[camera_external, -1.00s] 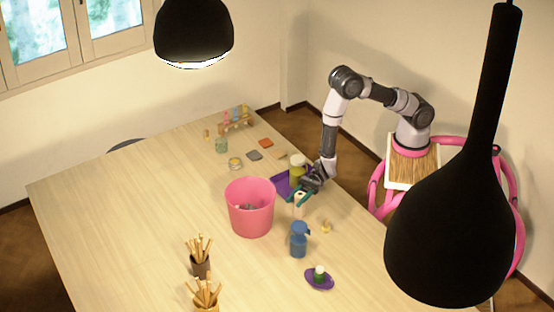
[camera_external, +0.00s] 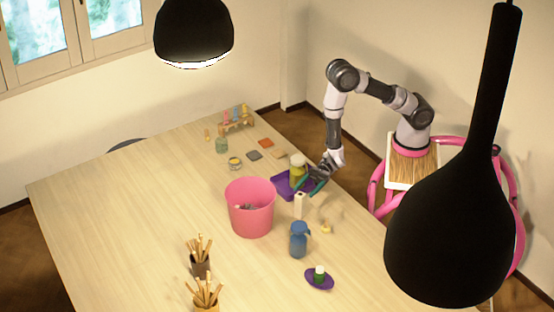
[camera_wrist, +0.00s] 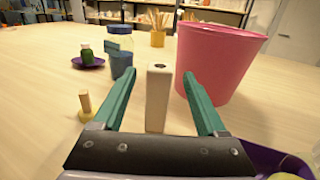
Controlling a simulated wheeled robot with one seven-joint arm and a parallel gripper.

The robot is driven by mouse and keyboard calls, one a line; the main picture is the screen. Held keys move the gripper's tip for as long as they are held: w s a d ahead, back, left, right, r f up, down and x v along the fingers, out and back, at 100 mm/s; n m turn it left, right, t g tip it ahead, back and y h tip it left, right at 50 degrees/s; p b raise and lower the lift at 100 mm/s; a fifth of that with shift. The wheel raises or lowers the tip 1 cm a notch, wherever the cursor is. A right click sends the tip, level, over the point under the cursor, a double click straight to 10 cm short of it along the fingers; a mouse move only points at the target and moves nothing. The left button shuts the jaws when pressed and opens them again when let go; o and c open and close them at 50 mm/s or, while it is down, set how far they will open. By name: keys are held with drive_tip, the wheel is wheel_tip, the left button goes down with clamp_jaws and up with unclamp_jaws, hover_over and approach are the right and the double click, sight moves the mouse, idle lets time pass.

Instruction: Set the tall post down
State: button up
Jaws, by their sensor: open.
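The tall post (camera_external: 300,205) is a pale wooden block with a small dark hole near its top. It stands upright on the table, right of the pink bucket. It also shows upright in the wrist view (camera_wrist: 158,98), ahead of and between the fingers. My gripper (camera_external: 316,186) is open, with its two teal fingers apart and nothing held. In the wrist view the gripper (camera_wrist: 160,100) has visible space between each finger and the post.
The pink bucket (camera_external: 250,210) is close left of the post. A purple tray (camera_external: 281,189) with a jar (camera_external: 297,171) lies behind it. A blue bottle (camera_external: 299,240), a small knobbed piece (camera_external: 326,228) and a purple dish (camera_external: 312,282) are nearer. The table's left side is clear.

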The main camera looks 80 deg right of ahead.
drive_tip(key=s+d+r+n+g+h, duration=0.1)
drive_tip(key=s+d+r+n+g, duration=0.5)
drive_tip(key=r, duration=0.4)
drive_tip(key=s+d+r+n+g+h, duration=0.1)
drive_tip(key=s+d+r+n+g, duration=0.35)
drive_tip(key=s+r+n, duration=0.4)
drive_tip(key=d+r+n+t+h, duration=0.1)
drive_tip(key=d+r+t+h, duration=0.2)
drive_tip(key=d, duration=0.6)
drive_tip(key=s+d+r+n+t+h, duration=0.1)
drive_tip(key=d+r+t+h, duration=0.3)
drive_tip(key=d, duration=0.5)
drive_tip(key=s+d+r+n+t+h, duration=0.1)
drive_tip(key=d+r+n+t+h, duration=0.1)
drive_tip(key=d+h, duration=0.3)
drive_tip(key=d+r+t, duration=0.1)
drive_tip(key=d, duration=0.3)
drive_tip(key=shift+s+d+r+t+h, duration=0.2)
drive_tip(key=shift+d+r+t+h, duration=0.1)
drive_tip(key=shift+d+r+t, duration=0.05)
